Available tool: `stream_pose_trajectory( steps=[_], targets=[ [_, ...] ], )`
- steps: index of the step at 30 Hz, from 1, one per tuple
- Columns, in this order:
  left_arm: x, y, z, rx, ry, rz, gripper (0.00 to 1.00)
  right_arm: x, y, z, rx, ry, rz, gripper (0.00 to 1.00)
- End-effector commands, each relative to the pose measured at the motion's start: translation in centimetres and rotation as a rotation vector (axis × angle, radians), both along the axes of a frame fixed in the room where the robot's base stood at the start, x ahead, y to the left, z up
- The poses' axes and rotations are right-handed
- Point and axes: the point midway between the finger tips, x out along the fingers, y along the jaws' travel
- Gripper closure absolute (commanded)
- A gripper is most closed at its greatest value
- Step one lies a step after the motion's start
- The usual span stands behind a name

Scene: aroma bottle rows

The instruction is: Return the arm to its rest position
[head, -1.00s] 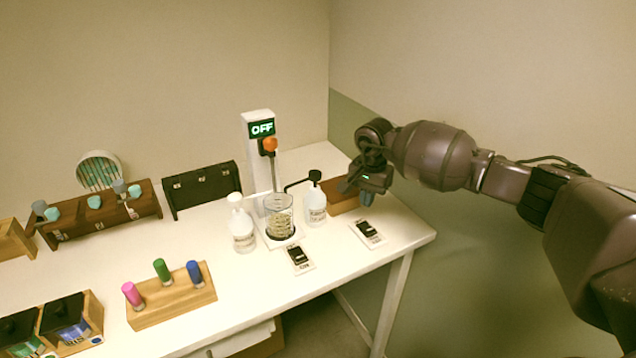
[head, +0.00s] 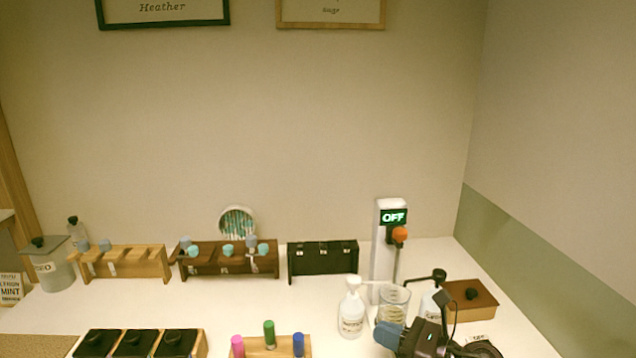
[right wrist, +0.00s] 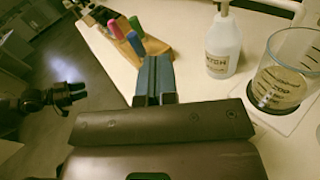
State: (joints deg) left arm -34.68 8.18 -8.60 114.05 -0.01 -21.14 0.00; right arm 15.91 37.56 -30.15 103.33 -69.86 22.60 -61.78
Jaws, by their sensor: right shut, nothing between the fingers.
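My right gripper (head: 386,336) is low at the right in the head view, over the table's front part, in front of the glass beaker (head: 393,305). In the right wrist view its blue fingers (right wrist: 154,80) are together with nothing between them. They point toward the wooden rack with pink, green and blue vials (right wrist: 127,35), which lies beyond them. My left gripper (right wrist: 70,93) shows small and dark at the left of the right wrist view, over the floor, away from the table. Its jaw gap is too small to judge. The left arm is not in the head view.
A white bottle (head: 351,314), a pump bottle (head: 430,303) and the stand with an OFF display (head: 384,245) crowd the gripper's area. A brown box (head: 470,300) stands at right. Bottle racks (head: 225,262) line the back. Floor (right wrist: 60,140) is clear beside the table.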

Motion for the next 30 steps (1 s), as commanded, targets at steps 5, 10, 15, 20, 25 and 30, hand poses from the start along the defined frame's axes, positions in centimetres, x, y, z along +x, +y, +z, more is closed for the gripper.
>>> stream_pose_trajectory(
  steps=[5,10,15,20,25,30],
  targets=[
    [0.2,0.0,0.1,-0.001,-0.004,-0.001,0.57,-1.0,-1.7,2.0,0.444,0.227,-0.259,1.0],
    [0.4,-0.1,0.2,0.0,-0.007,-0.002,0.57,-2.2,-5.4,2.0,0.857,0.464,-0.513,1.0],
    [0.4,-0.1,0.2,0.0,-0.008,-0.002,0.57,-4.7,-9.8,-0.1,1.256,0.707,-0.774,1.0],
    [0.4,-0.1,0.2,0.0,-0.008,-0.002,0.57,-8.7,-13.3,-3.5,1.614,0.927,-1.034,1.0],
    [0.4,-0.1,0.2,0.0,-0.007,-0.002,0.57,-14.7,-15.6,-7.2,1.965,1.137,-1.33,1.0],
    [0.2,0.0,0.1,-0.001,-0.004,-0.001,0.57,-20.2,-16.2,-9.6,2.209,1.279,-1.582,1.0]
  ],
)
